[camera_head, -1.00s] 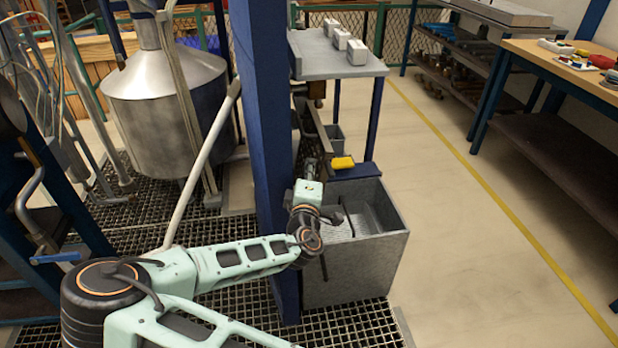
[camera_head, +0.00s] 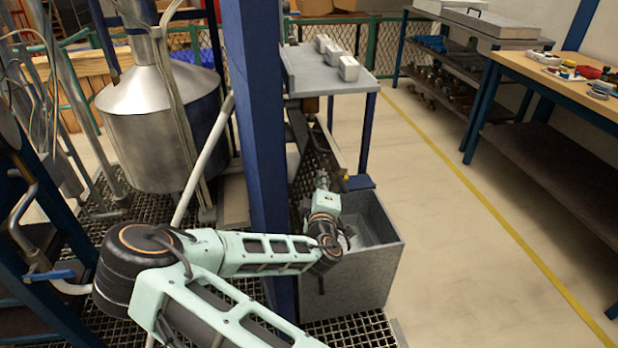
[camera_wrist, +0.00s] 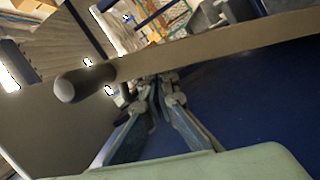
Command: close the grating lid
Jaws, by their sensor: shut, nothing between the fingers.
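The grating lid (camera_head: 322,162) is a dark perforated panel in the head view. It stands steeply tilted at the back left of the grey box (camera_head: 352,282), beside the blue post. The box is open at the top, and its inside partly shows. My gripper (camera_head: 322,178) is in front of the lid, over the box's left side; whether it touches the lid I cannot tell. In the wrist view my gripper (camera_wrist: 160,90) is shut and empty. A brownish bar (camera_wrist: 220,48) with a dark rounded knob (camera_wrist: 82,84) crosses just beyond the fingers.
The blue post (camera_head: 253,130) stands close left of the box and my forearm passes in front of it. A grey table (camera_head: 305,75) with several white blocks is behind. The floor (camera_head: 455,250) to the right is clear. A steel tank (camera_head: 160,125) is at left.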

